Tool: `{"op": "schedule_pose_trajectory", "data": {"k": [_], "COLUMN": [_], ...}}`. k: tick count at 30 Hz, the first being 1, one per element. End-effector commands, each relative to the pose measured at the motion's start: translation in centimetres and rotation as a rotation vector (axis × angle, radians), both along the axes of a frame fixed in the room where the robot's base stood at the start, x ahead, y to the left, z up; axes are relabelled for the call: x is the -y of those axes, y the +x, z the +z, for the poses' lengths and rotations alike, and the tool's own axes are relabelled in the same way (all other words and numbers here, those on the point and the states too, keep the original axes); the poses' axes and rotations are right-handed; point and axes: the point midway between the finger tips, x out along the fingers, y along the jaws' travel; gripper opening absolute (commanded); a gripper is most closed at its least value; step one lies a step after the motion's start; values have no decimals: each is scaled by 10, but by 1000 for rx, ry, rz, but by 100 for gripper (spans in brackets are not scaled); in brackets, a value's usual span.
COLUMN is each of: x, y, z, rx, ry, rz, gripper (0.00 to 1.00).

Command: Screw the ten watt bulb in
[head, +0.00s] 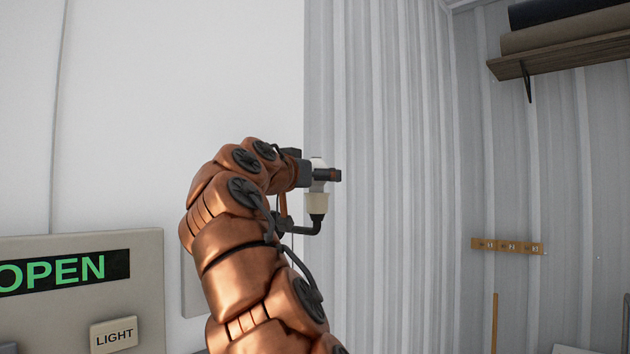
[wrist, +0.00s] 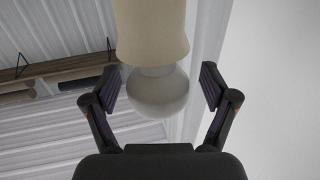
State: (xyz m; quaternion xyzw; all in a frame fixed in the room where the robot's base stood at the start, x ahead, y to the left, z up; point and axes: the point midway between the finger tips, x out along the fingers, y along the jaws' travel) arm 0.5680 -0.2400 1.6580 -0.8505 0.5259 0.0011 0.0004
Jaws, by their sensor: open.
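A round white bulb (wrist: 158,94) sits at the mouth of a cream socket (wrist: 150,28) in the wrist view. How deep its base is in the socket cannot be seen. In the head view the bulb (head: 317,161) stands upright above the cream socket (head: 317,205), which is on a black bent wall bracket (head: 312,228). My gripper (wrist: 161,88) is open, with one finger on each side of the bulb and a visible gap at both sides. In the head view my gripper (head: 326,174) is level with the bulb and partly hides it. No wattage marking is legible.
A panel with an OPEN display (head: 62,271) and a LIGHT plate (head: 114,335) is at lower left. A corrugated wall (head: 400,120) lies behind the socket. A wooden shelf (head: 570,55) and a small labelled rack (head: 508,246) are on the right.

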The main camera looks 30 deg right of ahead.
Motion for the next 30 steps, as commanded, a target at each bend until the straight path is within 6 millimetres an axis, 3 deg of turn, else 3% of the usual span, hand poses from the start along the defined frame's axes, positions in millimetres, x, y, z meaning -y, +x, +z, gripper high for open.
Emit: {"op": "schedule_pose_trajectory", "data": {"k": [14,30], "x": [0,-2], "y": [0,1], "z": [-6,-1], "rx": [0,3], "ry": [3,4], "rz": [184,524], "gripper": [85,85]}}
